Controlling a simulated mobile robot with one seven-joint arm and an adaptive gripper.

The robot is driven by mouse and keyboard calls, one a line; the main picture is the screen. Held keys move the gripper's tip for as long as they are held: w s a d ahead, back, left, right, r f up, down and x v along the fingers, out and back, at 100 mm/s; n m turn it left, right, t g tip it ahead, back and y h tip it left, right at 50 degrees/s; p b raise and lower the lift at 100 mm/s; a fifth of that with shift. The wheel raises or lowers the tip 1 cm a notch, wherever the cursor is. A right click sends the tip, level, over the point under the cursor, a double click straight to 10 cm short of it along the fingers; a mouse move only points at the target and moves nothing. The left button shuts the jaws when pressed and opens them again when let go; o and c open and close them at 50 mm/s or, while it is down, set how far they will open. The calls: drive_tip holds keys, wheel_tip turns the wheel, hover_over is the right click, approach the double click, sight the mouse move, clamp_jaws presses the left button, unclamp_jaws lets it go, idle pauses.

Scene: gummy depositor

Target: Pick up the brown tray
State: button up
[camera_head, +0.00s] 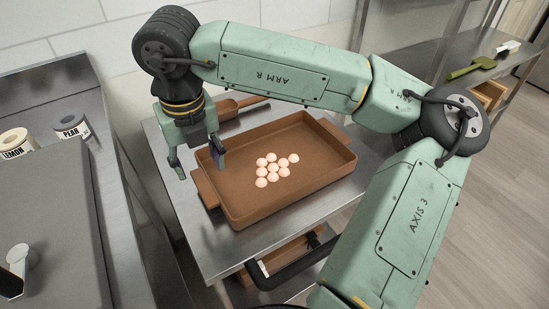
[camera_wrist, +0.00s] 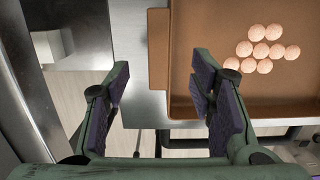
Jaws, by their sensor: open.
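The brown tray (camera_head: 237,212) lies flat on a steel cart, with a handle tab on its left side and another at the far right. Several round pale pink pieces (camera_head: 272,170) sit in a cluster on its floor. My gripper (camera_head: 197,165) is open and empty over the tray's left end, its fingers pointing down. In the wrist view, the tray (camera_wrist: 200,50) fills the upper right. The right finger of my gripper (camera_wrist: 165,100) overlaps the tray's left edge there, and the left finger is outside it. I cannot tell whether a finger touches the tray.
A brown scoop (camera_head: 228,107) lies on the steel cart (camera_head: 225,255) behind the tray. A dark cart handle (camera_head: 290,270) is in front. Containers marked LEMON (camera_head: 14,143) and PEAR (camera_head: 71,126) stand at the left. A shelf with a green scoop (camera_head: 472,68) is at the right.

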sight(205, 185)
drive_tip(key=shift+w+a+f+p, duration=0.1)
drive_tip(key=shift+f+p, duration=0.4)
drive_tip(key=shift+f, duration=1.2)
drive_tip(key=shift+w+a+f+p, duration=0.1)
drive_tip(key=shift+f+p, duration=0.4)
drive_tip(key=shift+f, duration=1.15)
drive_tip(key=shift+d, duration=0.1)
clamp_jaws()
